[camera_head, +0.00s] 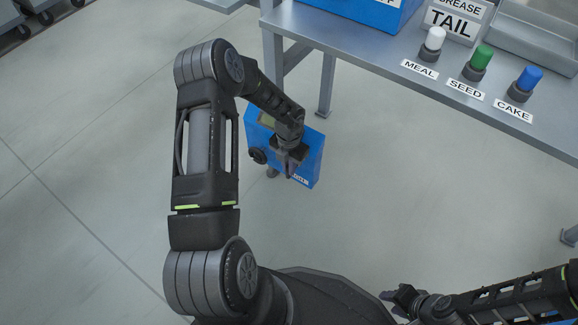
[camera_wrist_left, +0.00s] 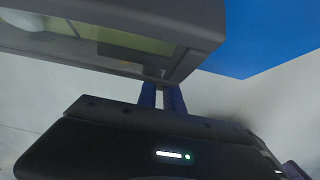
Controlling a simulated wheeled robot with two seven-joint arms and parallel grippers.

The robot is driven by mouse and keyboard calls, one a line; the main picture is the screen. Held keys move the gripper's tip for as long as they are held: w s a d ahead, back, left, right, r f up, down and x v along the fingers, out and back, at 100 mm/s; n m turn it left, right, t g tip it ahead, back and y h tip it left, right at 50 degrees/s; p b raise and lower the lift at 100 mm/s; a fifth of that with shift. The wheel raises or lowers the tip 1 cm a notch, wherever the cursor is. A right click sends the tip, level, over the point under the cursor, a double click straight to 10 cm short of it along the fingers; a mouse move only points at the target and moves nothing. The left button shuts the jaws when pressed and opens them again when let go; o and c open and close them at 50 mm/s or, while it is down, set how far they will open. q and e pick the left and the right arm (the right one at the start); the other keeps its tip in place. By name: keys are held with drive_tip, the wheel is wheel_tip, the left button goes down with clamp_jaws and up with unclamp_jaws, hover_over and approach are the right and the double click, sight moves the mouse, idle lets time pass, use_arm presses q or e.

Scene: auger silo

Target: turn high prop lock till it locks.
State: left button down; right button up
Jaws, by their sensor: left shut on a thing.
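A blue box (camera_head: 308,172) stands low beside the table, with a yellowish window and a black round knob (camera_head: 258,155) on its left side. My left gripper (camera_head: 290,168) reaches down to the front of this box. It is shut on the high prop lock, which is mostly hidden by the fingers and wrist. In the left wrist view the fingers of my left gripper (camera_wrist_left: 161,97) are close together, with a thin strip showing between them, just below a grey housing (camera_wrist_left: 125,35) with a greenish window. My right gripper (camera_head: 393,297) is low in the head view, away from the box; its jaw opening is unclear.
A grey table (camera_head: 345,42) carries a blue case (camera_head: 375,8), a tray (camera_head: 535,45) and white, green and blue capped knobs labelled MEAL, SEED and CAKE. A table leg (camera_head: 326,85) stands close behind the box. The floor to the right of the box is clear.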

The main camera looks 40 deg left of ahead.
use_arm(q)
drive_tip(key=shift+d+y, duration=0.15)
drive_tip(key=shift+y, duration=0.15)
drive_tip(key=shift+w+d+f+y+b, duration=0.1)
drive_tip(key=shift+d+f+y+b, duration=0.35)
drive_tip(key=shift+y+b, duration=1.75)
drive_tip(key=shift+s+d+f+y+b, duration=0.1)
drive_tip(key=shift+d+f+y+b, duration=0.6)
drive_tip(key=shift+y, duration=2.85)
drive_tip(key=shift+w+d+f+y+b, duration=0.15)
drive_tip(key=shift+f+y+b, duration=0.1)
drive_tip(key=shift+y+b, duration=2.05)
drive_tip(key=shift+y+p, duration=0.55)
drive_tip(key=shift+y, duration=0.2)
drive_tip(key=c, duration=1.5)
unclamp_jaws()
drive_tip(key=shift+d+f, duration=0.1)
drive_tip(key=shift+d, duration=3.8)
